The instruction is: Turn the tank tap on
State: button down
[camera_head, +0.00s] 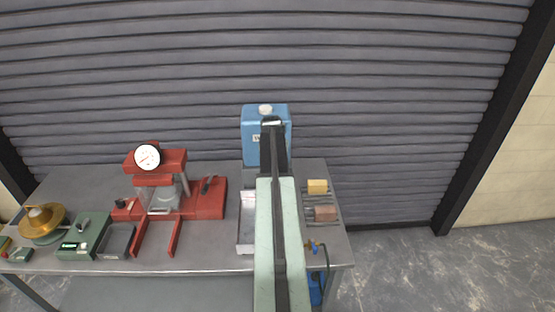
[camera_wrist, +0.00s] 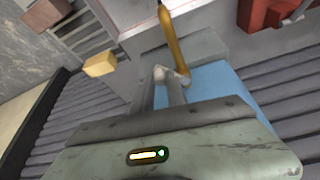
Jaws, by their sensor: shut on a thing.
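The blue tank (camera_head: 250,120) with a pale cap stands at the back of the bench in the head view, partly behind my arm. Its blue side also shows in the wrist view (camera_wrist: 220,92). The brass tap (camera_wrist: 174,42) shows in the wrist view as a long spout bending at the tank end. My gripper (camera_wrist: 171,76) is at that bend, shut on the tap; the exact part between the fingertips is hard to make out. In the head view my arm hides the tap and the fingertips.
A pale tray (camera_head: 246,226) lies in front of the tank, partly behind my arm. A red press with a dial (camera_head: 147,157) stands to the left. A rack with a yellow block (camera_head: 317,187) and a brown block (camera_head: 325,213) is to the right. A shutter wall rises behind.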

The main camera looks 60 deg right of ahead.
jog(key=shift+w+a+m+g, duration=0.4)
jog(key=shift+a+m+g, duration=0.15)
jog(key=shift+m, duration=0.7)
jog(key=shift+w+a+m+g, duration=0.45)
jog(key=shift+a+m, duration=0.15)
jog(key=shift+m, duration=0.65)
jog(key=c, duration=1.4)
grip_release()
jog(key=shift+o, duration=0.2)
jog(key=p+v, duration=0.7)
jog(key=shift+a+r, duration=0.25)
jog(key=shift+r, duration=0.1)
